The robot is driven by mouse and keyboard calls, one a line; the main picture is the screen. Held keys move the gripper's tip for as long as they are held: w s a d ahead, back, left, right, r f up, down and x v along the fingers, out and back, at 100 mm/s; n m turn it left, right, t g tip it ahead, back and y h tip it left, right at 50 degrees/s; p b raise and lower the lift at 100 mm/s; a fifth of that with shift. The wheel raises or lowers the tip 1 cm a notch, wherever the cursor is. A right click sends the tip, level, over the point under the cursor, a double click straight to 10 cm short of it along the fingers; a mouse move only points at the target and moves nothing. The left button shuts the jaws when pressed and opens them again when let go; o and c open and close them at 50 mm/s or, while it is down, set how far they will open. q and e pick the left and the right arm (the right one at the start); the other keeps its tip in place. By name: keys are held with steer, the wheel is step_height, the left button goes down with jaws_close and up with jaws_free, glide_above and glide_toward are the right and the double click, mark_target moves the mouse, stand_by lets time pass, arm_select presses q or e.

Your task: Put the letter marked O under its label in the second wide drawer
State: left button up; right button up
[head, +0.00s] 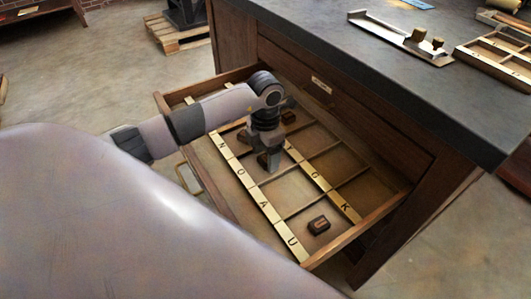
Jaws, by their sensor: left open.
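The wide drawer (355,243) is pulled out, with label strips between its compartments. The near strip (252,187) reads N, O, A, U; the far strip shows G and K. My left gripper (268,163) points down into the drawer, open, over the compartment behind the O label. A dark patch at its fingertips may be a letter block; I cannot tell, and no O face is readable. One brown letter block (318,224) lies in the compartment behind the U label. Another block (288,117) lies in the far row behind my wrist. My right gripper is out of view.
The desk top (400,75) overhangs the drawer's far side. On it lie a metal composing tray (400,40) with small wooden pieces and a divided wooden case (500,55). The drawer's raised walls surround my gripper. The compartments right of my gripper look mostly clear.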

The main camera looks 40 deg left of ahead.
mark_target(265, 158)
arm_select(q)
step_height(265, 158, up, 12)
steer(key=p, duration=0.1)
stand_by(0.7)
